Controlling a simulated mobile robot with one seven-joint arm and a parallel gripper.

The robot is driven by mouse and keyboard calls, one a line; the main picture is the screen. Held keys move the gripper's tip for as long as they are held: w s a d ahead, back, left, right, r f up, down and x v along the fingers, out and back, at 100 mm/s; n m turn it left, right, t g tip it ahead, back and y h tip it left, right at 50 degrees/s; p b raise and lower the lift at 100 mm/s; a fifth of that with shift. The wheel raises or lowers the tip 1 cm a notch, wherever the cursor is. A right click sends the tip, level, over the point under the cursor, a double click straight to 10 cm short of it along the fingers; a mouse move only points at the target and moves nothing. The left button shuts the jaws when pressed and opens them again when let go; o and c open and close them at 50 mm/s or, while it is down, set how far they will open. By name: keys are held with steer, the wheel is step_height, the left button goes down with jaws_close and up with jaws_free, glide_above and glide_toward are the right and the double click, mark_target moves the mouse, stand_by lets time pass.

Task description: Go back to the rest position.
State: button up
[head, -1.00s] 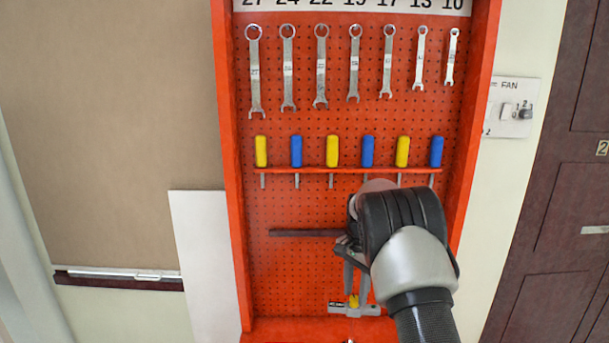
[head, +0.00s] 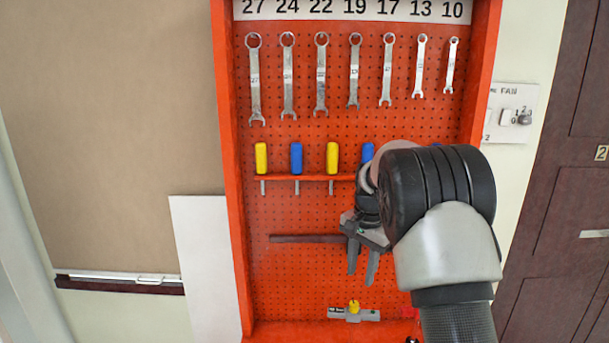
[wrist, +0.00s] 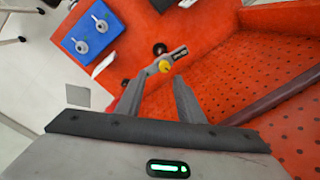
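My gripper (head: 362,268) is in front of the orange pegboard (head: 285,275), its two fingers pointing down and spread apart with nothing between them. In the wrist view, my gripper (wrist: 160,95) also shows parted fingers with an empty gap. A grey tool with a yellow knob (head: 354,310) lies at the foot of the board, below and apart from the fingertips. It also shows beyond the fingers in the wrist view (wrist: 165,66). My arm hides part of the board's right side.
Several wrenches (head: 320,75) hang in a row at the top. Yellow and blue screwdriver handles (head: 296,158) stand in a rack below. A dark bar (head: 305,239) crosses the board behind my gripper. A blue block with metal rings (wrist: 90,33) shows in the wrist view. A fan switch panel (head: 510,113) is at right.

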steer(key=s+r+n+t, duration=0.2)
steer(key=s+r+n, duration=0.2)
steer(key=s+r, duration=1.15)
steer(key=s+f+n+t, duration=0.1)
steer(key=s+n, duration=0.4)
steer(key=s, duration=1.4)
steer(key=shift+s+a+t, duration=0.15)
steer(key=shift+s+t, duration=0.1)
steer(key=shift+t, duration=0.65)
steer(key=shift+s, duration=0.1)
